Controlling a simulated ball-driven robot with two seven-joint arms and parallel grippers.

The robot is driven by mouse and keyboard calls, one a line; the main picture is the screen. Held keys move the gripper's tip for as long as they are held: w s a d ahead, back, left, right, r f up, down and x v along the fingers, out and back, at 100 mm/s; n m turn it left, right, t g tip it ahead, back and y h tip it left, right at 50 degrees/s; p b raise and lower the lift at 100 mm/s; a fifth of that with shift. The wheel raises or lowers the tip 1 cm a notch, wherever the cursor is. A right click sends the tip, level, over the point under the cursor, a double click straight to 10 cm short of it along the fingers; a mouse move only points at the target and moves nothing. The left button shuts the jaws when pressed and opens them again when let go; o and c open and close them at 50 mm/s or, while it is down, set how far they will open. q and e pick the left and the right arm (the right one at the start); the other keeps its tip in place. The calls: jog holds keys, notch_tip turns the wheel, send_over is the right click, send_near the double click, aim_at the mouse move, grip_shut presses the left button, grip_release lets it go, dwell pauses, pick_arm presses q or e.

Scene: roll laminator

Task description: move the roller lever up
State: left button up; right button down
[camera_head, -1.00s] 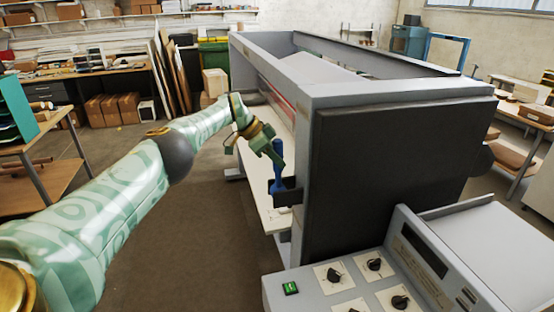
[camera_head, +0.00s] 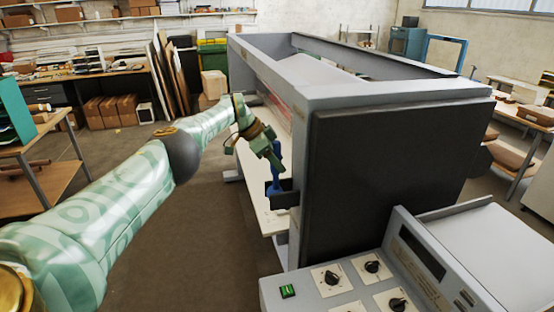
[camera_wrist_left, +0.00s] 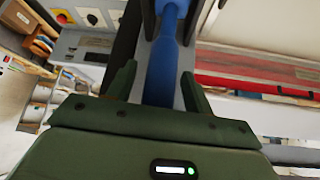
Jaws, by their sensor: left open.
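The blue roller lever (camera_head: 274,185) stands on a dark bracket on the near left side of the grey laminator (camera_head: 400,92). My left gripper (camera_head: 275,160) is at the lever's upper end in the head view. In the left wrist view the lever (camera_wrist_left: 163,62) runs between the two green fingers of the open left gripper (camera_wrist_left: 159,85). Some space shows on each side of the lever, and I cannot tell whether a finger touches it. The lever's tip is partly hidden by the gripper. My right gripper is not in view.
A control panel with black knobs (camera_head: 332,278) and a green switch (camera_head: 288,291) stands at the front right. The laminator's pale feed table (camera_head: 254,195) lies beside the lever. Bare floor (camera_head: 180,240) is open to the left.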

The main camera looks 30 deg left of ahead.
pick_arm(q)
jog(key=shift+s+a+r, duration=0.15)
jog(key=shift+a+r, duration=0.05)
jog(key=shift+r, duration=0.15)
jog(key=v, duration=1.5)
jog(key=shift+r, duration=0.2)
jog(key=shift+a, duration=0.1)
